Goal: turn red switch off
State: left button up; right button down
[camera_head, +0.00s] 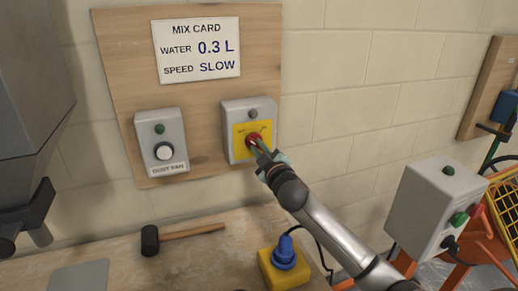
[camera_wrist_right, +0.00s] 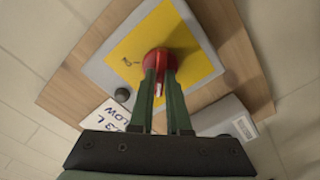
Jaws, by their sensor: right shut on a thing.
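The red switch (camera_head: 253,140) is a round knob on a yellow plate (camera_head: 240,142), on a grey box (camera_head: 249,106) fixed to the wooden board. My right gripper (camera_head: 260,148) is at the knob, its fingers shut on it. In the right wrist view, the red switch (camera_wrist_right: 158,60) sits between the green fingertips of my right gripper (camera_wrist_right: 160,78), with a pale mark on its front. Dark lettering shows on the plate beside it, partly covered and too small to read fully. My left gripper is not in view.
A dust fan box (camera_head: 161,141) with a white knob is left of the switch box. A mix card (camera_head: 197,50) hangs above. Below, a mallet (camera_head: 180,235) and a yellow block with a blue plug (camera_head: 284,256) are on the bench. A grey control box (camera_head: 432,205) stands right of my arm.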

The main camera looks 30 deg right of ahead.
jog(key=shift+f, duration=0.1)
dwell(0.3)
jog(key=c, duration=0.9)
grip_release()
jog(key=b+v, duration=0.2)
jog(key=v, duration=1)
jog(key=shift+s, duration=0.35)
